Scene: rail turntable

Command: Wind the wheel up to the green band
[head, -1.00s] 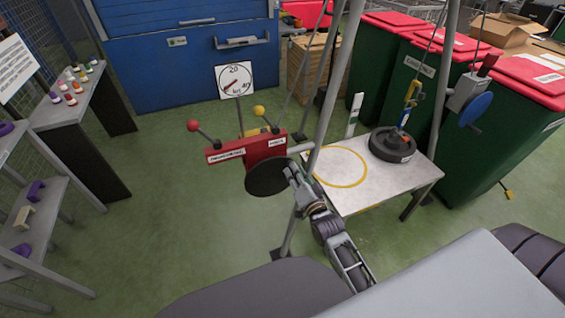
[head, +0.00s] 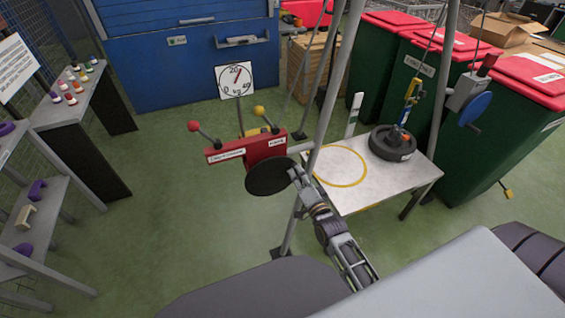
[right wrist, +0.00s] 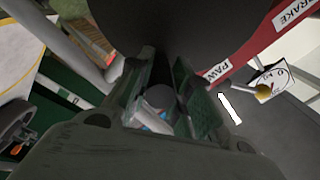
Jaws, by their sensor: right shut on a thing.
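The dark wheel (head: 392,144) sits on or just above the white table's right side, with a yellow and blue hook (head: 408,98) on a line above it; any gap is too small to tell. A white post with a green band (head: 352,122) stands behind the table. The red winch (head: 262,148) carries a black crank disc (head: 268,178). My right gripper (head: 297,174) is shut at the disc's right edge on the crank handle (right wrist: 157,98), mostly hidden between the fingers in the right wrist view. My left gripper is not in view.
The winch has a red-knobbed lever (head: 194,126) and a yellow-knobbed lever (head: 259,111). A dial in kg (head: 234,80) stands behind it. The white table (head: 400,180) bears a yellow ring. Grey frame legs (head: 333,95) rise close beside my right arm. Green floor is clear at left.

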